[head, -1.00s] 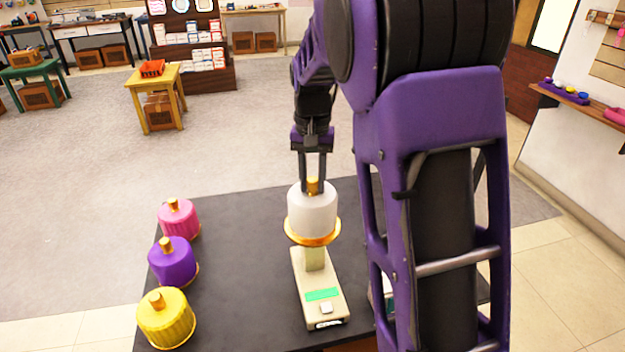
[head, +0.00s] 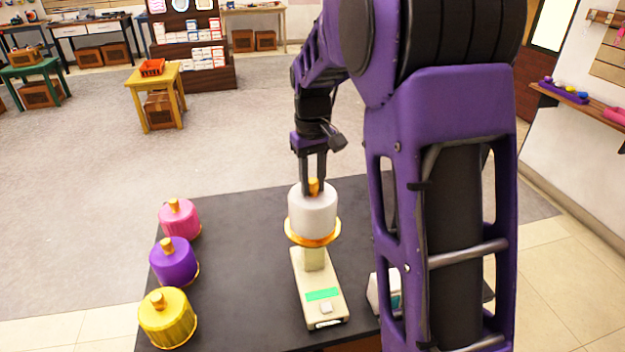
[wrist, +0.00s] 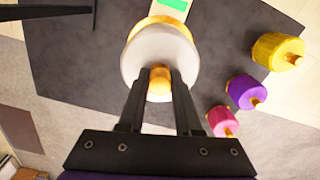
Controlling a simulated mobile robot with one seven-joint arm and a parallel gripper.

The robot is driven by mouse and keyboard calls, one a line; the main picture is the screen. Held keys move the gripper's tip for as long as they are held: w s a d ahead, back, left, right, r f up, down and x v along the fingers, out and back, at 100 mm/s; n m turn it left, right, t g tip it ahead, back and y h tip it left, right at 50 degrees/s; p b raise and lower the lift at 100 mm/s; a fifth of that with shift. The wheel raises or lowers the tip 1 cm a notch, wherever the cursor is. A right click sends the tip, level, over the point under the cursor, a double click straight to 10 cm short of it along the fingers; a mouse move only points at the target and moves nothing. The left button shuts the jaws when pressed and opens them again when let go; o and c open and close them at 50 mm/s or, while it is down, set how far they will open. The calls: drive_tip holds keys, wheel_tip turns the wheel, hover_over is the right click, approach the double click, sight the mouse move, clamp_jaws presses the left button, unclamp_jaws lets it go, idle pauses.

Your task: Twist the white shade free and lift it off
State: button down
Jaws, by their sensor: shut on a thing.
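The white shade (head: 312,211) sits upright on a gold ring (head: 313,239) atop a cream stand (head: 318,289) with a green label. It also shows in the wrist view (wrist: 147,48), with the gold ring partly behind it. A gold knob (head: 313,187) stands on top of the shade. My gripper (head: 314,188) comes down from above and is shut on the knob; in the wrist view its two fingers (wrist: 160,84) lie on either side of the knob. The shade appears still seated at the ring.
Pink (head: 179,220), purple (head: 174,261) and yellow (head: 167,317) shades with gold knobs stand along the left edge of the dark table (head: 240,270). A small white device (head: 378,293) is partly hidden by my arm. The table between the stand and the coloured shades is clear.

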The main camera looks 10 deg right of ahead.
drive_tip(key=shift+n, duration=0.3)
drive_tip(key=shift+n+p, duration=0.3)
drive_tip(key=shift+n, duration=1.4)
drive_tip(key=shift+r, duration=1.75)
